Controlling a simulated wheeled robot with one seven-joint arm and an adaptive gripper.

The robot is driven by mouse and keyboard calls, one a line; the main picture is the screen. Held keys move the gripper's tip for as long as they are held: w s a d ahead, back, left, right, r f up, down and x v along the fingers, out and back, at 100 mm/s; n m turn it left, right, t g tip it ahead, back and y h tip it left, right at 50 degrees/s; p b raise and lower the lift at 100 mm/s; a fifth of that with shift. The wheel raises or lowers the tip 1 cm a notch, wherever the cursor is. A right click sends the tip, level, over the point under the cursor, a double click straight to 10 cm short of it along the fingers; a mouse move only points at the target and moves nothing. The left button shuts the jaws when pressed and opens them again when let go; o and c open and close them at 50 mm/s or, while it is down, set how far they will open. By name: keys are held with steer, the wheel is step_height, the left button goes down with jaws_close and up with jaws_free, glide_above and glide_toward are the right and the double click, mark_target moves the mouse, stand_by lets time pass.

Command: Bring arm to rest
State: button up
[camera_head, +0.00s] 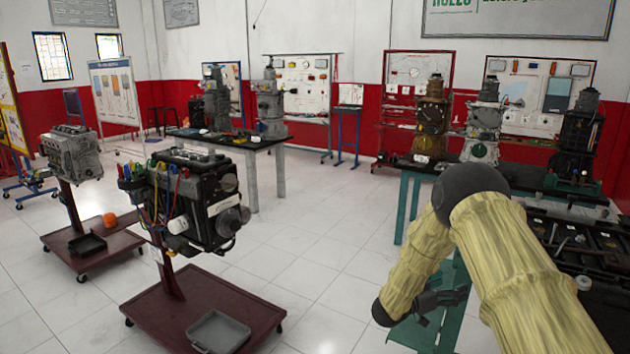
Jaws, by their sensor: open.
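My arm, in a yellowish wrinkled sleeve with dark joints, reaches in from the lower right and bends at a dark elbow. Its lower section points down to the left. My gripper (462,293) is dark and sticks out to the right near the arm's lower end, in front of a green surface. Its fingers are small in the picture, and it looks open with nothing held. Part of the gripper's base is hidden by the arm.
An engine trainer (215,205) stands on a dark red wheeled base (165,305) with a grey tray (220,332). A second trainer (70,155) stands at left. A green-legged bench (403,205) bears several engine units behind my arm. White tiled floor (310,270) is free in the middle.

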steer(key=s+a+f+n+y+b, duration=0.1)
steer(key=s+a+f+n+y, duration=0.25)
steer(key=s+f, duration=0.55)
steer(key=s+a+f+n+y+b, duration=0.15)
steer(key=s+a+f+y, duration=0.35)
steer(key=f, duration=0.6)
steer(key=s+a+f+n+y+b, duration=0.1)
steer(key=s+f+n+y, duration=0.25)
steer(key=s+f, duration=0.6)
steer(key=s+a+f+g+y+b, duration=0.1)
steer(key=s+a+f+g, duration=0.1)
steer(key=s, duration=0.9)
steer(key=s+a+f+n+g+y, duration=0.1)
steer(key=s+a+g+y, duration=0.1)
steer(key=s, duration=0.9)
steer(key=s+a+f+n+g+y+b, duration=0.1)
steer(key=s+a+f+g+y, duration=0.1)
steer(key=s, duration=0.9)
steer(key=shift+a+f+g+b, duration=0.35)
steer(key=shift+a+g, duration=0.25)
steer(key=shift+a, duration=0.25)
